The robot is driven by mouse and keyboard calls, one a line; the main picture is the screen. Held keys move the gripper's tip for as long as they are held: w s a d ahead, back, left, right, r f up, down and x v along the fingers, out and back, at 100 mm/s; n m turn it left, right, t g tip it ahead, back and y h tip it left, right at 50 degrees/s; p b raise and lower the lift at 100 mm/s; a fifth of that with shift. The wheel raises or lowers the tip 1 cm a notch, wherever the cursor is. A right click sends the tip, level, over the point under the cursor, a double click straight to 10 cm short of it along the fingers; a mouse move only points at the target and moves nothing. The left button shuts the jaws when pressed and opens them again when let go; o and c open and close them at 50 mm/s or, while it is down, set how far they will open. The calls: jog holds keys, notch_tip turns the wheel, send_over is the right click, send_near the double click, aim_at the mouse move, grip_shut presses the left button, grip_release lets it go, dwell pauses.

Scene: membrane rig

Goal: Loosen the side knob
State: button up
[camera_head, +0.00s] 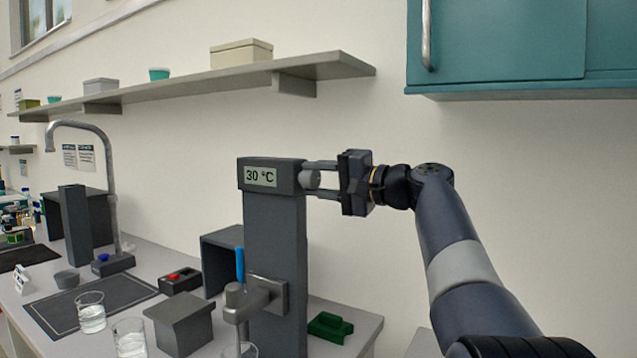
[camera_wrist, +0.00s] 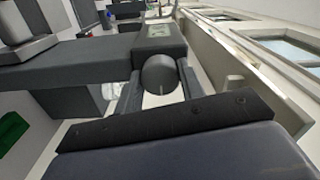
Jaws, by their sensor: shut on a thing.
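The side knob (camera_head: 312,180) is a grey round knob on the right side of the dark head of the rig (camera_head: 273,250), level with its "30 °C" display (camera_head: 260,177). In the wrist view the knob (camera_wrist: 159,75) sits between the two fingers, its round end facing the camera. My gripper (camera_head: 316,180) comes in from the right, its fingers lying along the knob's two sides. It is shut on the knob, which is still on the rig.
A clamp (camera_head: 265,293) with a blue-topped rod (camera_head: 240,264) is on the column's front. Glass beakers (camera_head: 91,312) stand at the front left. A green block (camera_head: 330,327) lies right of the column. A shelf (camera_head: 200,86) and teal cabinet (camera_head: 500,45) hang above.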

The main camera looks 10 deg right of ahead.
jog(key=shift+f, duration=0.1)
jog(key=o, duration=1)
jog(key=shift+s+d, duration=0.1)
jog(key=b+v, duration=0.1)
jog(key=v, duration=0.9)
jog(key=shift+s+d, duration=0.2)
jog(key=shift+w+a, duration=0.1)
jog(key=p+x, duration=0.1)
jog(key=x, duration=0.9)
jog(key=shift+w+a, duration=0.25)
jog(key=shift+s, duration=0.1)
